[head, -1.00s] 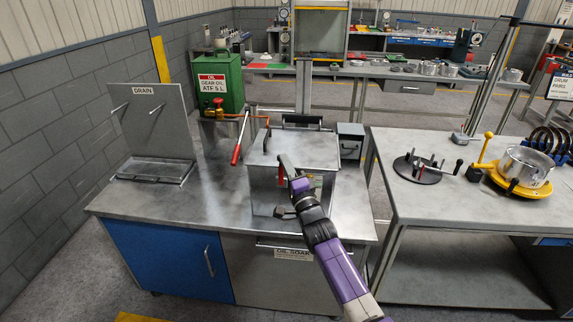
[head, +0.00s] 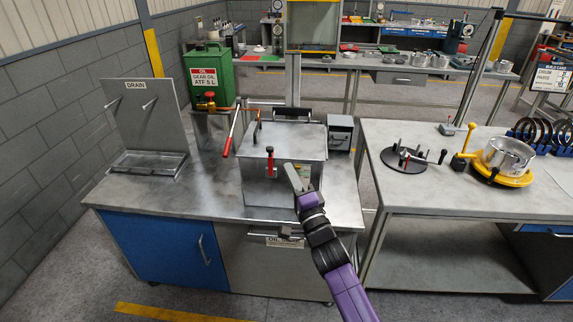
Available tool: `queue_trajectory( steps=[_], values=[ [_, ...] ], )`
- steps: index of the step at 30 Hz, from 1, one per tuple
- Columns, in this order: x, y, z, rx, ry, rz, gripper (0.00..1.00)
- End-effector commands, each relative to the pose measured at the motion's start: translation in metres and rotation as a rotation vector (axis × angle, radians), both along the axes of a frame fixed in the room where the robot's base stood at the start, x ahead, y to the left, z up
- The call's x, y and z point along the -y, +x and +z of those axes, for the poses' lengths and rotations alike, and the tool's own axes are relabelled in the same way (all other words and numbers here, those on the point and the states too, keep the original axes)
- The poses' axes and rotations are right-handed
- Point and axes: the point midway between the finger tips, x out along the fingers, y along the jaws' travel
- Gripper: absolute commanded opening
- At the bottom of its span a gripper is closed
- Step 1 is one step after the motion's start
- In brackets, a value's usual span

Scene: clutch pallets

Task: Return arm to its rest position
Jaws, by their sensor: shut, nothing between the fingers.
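My gripper (head: 291,168) is at the end of my purple and black arm, in the middle of the head view. It is shut and empty. It shows in front of the right part of the steel box (head: 265,185), which has a closed lid with a dark handle. Whether the gripper touches the box cannot be told. A small red-handled latch (head: 270,160) is on the box's front, left of the gripper.
The box stands on a steel bench (head: 215,203) with a drain board (head: 140,120), a green gear oil can (head: 208,75) and a red-handled lever (head: 231,135). A second table (head: 430,190) at right bears a black fixture (head: 405,160) and a yellow-based drum (head: 505,157).

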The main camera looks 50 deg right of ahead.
Motion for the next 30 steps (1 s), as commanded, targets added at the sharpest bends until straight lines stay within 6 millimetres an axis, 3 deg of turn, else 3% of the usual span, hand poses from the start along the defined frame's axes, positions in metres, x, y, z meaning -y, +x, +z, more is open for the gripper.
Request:
queue_trajectory(
  steps=[23, 28, 30],
  values=[
    [-0.002, -0.005, 0.001, -0.004, -0.009, -0.003, 0.00],
    [-0.002, -0.005, 0.002, -0.058, -0.133, -0.046, 0.00],
    [-0.001, -0.007, 0.014, -0.077, -0.226, -0.082, 0.00]
  ],
)
